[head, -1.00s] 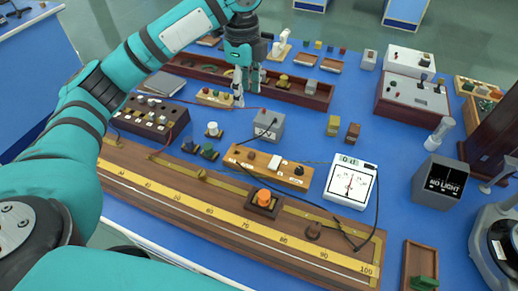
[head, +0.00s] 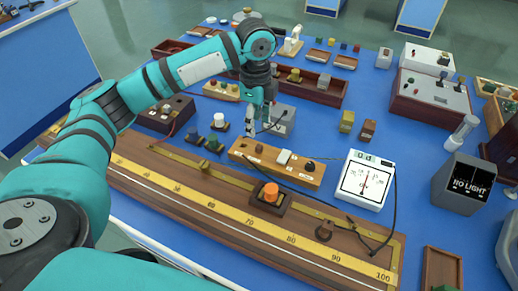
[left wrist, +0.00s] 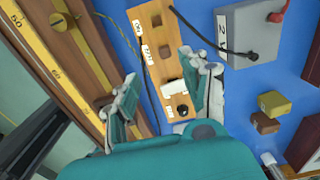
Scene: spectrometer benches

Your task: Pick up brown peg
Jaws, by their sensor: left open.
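A light wooden board (head: 240,147) lies behind the long scale and carries a small brown peg (head: 258,148), a white block (head: 284,157) and a black knob (head: 309,166). The left wrist view shows the board (left wrist: 146,14) and what looks like the brown peg (left wrist: 165,50) between the finger lines; a second brown square (left wrist: 156,19) may be a peg or a socket. My left gripper (head: 258,118) points down above the board's left part, open and empty. In the left wrist view its fingers (left wrist: 161,85) stand apart on either side of the board.
The long scale with an orange knob (head: 270,194) lies in front. A grey box (head: 283,122) with a black lead stands behind the board. Yellow (head: 347,121) and brown (head: 367,129) blocks and a white meter (head: 364,180) are to the right.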

